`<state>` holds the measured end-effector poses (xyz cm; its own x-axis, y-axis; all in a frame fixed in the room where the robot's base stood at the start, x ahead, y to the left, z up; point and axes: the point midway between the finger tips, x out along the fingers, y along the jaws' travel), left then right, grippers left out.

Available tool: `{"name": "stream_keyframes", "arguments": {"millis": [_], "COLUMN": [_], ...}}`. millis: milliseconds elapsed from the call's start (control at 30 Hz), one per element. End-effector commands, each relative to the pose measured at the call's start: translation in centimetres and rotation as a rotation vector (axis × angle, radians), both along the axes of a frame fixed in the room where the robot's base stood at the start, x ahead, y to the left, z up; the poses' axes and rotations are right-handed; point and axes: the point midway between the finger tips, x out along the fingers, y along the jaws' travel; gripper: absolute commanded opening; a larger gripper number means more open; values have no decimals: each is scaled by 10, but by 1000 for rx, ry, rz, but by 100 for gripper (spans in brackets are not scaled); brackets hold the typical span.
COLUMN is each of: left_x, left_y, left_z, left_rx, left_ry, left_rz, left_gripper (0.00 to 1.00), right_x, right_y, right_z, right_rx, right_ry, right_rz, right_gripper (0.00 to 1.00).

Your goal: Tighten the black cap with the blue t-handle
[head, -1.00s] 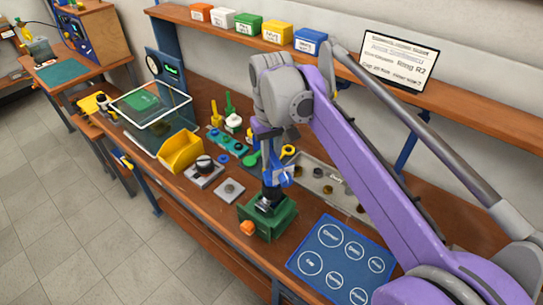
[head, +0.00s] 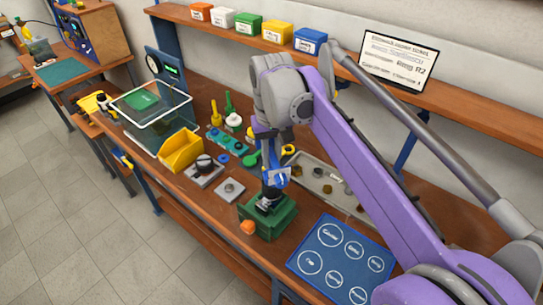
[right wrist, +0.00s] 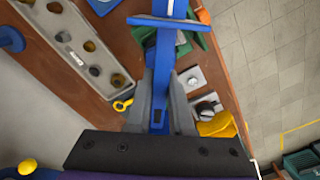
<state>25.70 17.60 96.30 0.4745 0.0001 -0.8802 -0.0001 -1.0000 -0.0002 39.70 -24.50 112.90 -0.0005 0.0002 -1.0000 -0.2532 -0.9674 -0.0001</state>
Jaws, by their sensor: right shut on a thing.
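My right gripper (head: 272,170) comes down over the green fixture (head: 284,221) on the workbench. It is shut on the blue t-handle (head: 280,180), which also shows in the right wrist view (right wrist: 161,65) between the two grey fingers, with its crossbar (right wrist: 168,22) beyond the fingertips. The dark part (head: 268,205) at the top of the green fixture, directly under the handle, looks like the black cap. The gripper and handle partly hide it, so I cannot tell whether the handle is seated on it. My left gripper is out of view.
A blue mat with labelled circles (head: 340,262) lies right of the fixture. A grey tray of parts (head: 318,178) lies behind. A yellow bin (head: 181,150) and small grey plates (head: 230,190) are to the left. An orange knob (head: 247,227) sticks out of the fixture's front.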

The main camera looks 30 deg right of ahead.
Motion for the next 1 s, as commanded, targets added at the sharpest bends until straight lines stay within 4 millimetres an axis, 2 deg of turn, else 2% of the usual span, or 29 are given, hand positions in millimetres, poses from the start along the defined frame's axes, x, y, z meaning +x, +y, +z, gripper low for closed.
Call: {"name": "stream_keyframes", "arguments": {"millis": [267,467,767,1000], "left_x": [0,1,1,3], "left_y": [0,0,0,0], "left_z": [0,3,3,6], "left_rx": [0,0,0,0], "left_ry": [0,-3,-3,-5], "left_rz": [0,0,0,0], "left_gripper": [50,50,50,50], "right_x": [0,0,0,-1], "right_y": [0,-1,-1,-1], "right_z": [0,0,0,0], "right_rx": [0,0,0,0], "right_ry": [-1,0,0,0], "right_rz": [-12,-132,-156,-285], "right_gripper": [0,0,0,0]}}
